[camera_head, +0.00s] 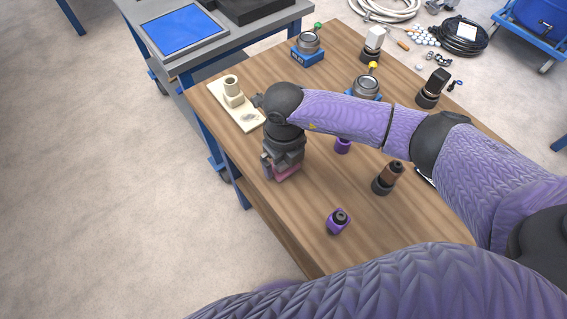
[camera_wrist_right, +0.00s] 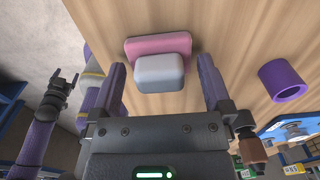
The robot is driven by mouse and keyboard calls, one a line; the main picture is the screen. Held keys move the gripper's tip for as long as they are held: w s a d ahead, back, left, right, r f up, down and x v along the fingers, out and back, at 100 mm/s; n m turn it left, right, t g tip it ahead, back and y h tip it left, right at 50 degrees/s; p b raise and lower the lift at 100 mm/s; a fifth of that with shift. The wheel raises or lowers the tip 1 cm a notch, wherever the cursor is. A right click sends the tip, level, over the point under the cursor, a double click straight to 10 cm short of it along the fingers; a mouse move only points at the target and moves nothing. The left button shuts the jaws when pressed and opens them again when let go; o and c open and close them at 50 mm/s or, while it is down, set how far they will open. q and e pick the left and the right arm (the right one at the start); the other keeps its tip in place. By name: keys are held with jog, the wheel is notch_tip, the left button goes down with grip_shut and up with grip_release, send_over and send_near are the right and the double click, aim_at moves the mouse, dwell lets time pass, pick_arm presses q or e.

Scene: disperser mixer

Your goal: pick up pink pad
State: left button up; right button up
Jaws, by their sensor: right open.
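The pink pad (camera_wrist_right: 150,46) lies on the wooden table with a rounded pale grey block on it, in the right wrist view. In the head view only a strip of the pad (camera_head: 288,174) shows beneath my right gripper (camera_head: 281,170). My right gripper (camera_wrist_right: 161,68) is open, with one finger on each side of the pad and its grey block. Gaps show between the fingers and the block. My left gripper (camera_wrist_right: 62,85) appears small at the left of the right wrist view; its jaw state is unclear.
A cream stand on a plate (camera_head: 225,91) is behind my right gripper. Purple cylinder (camera_head: 342,146), brown-black item (camera_head: 388,178) and purple-black item (camera_head: 338,220) stand to the right. Blue-based devices (camera_head: 307,47) sit farther back. The wooden table's (camera_head: 290,236) near-left surface is clear.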

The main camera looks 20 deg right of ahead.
jog(key=c, duration=1)
notch_tip(320, 180, up, 10)
jog(key=p, duration=0.3)
jog(key=shift+f, duration=0.15)
pick_arm(q)
jog(key=r, duration=0.1)
jog(key=w+d+r, duration=0.1)
jog(key=r, duration=0.1)
jog(key=shift+w, duration=0.15)
pick_arm(e)
jog(key=shift+r, duration=0.25)
